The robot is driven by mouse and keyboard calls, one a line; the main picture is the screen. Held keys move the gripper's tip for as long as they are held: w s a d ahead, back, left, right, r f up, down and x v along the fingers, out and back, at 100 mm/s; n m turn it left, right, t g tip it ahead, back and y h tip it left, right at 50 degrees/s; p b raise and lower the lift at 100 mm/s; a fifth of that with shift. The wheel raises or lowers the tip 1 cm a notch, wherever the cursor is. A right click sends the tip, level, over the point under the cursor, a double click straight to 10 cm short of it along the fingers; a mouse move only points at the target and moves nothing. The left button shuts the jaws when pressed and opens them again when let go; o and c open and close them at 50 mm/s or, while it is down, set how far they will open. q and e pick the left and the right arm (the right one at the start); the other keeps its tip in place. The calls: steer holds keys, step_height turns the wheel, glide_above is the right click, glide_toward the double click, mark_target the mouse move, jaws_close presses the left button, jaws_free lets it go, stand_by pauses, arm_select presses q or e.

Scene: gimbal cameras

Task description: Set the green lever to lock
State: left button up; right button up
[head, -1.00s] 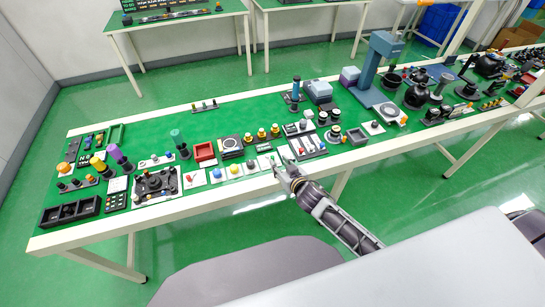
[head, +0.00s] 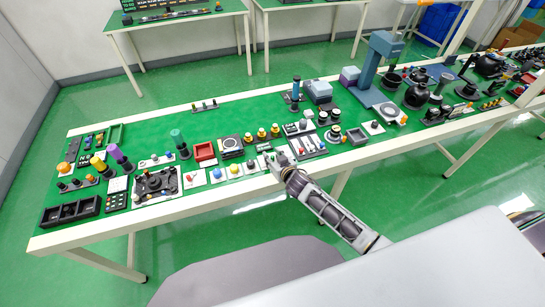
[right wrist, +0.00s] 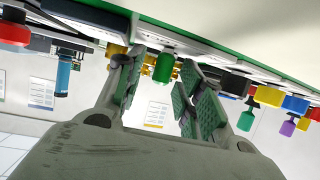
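The green lever (right wrist: 163,68) shows in the right wrist view as a short green handle, in a picture that looks upside down. It hangs from the panel between the two fingers of my right gripper (right wrist: 160,92), with gaps on both sides. The fingers are apart and do not seem to touch it. In the head view my right gripper (head: 274,160) is at the front edge of the green-topped table, by the row of small controls. There it hides the green lever. My left gripper is not in view.
The table (head: 243,116) is crowded with controls. A blue-button plate (head: 217,175) and a yellow-button plate (head: 234,170) are left of my right gripper. A panel of small levers (head: 308,146) is close on its right.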

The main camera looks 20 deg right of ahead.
steer(key=shift+w, duration=0.25)
jaws_close()
stand_by(0.3)
steer(key=shift+w+d+n+y+p, duration=0.1)
steer(key=shift+n+y+p, duration=0.8)
steer(key=shift+p, duration=0.45)
steer(key=shift+d+n+g+y+p, duration=0.15)
steer(key=shift+n+g+y+p, duration=0.2)
steer(key=shift+y+p, duration=0.25)
steer(key=shift+w, duration=0.1)
jaws_free()
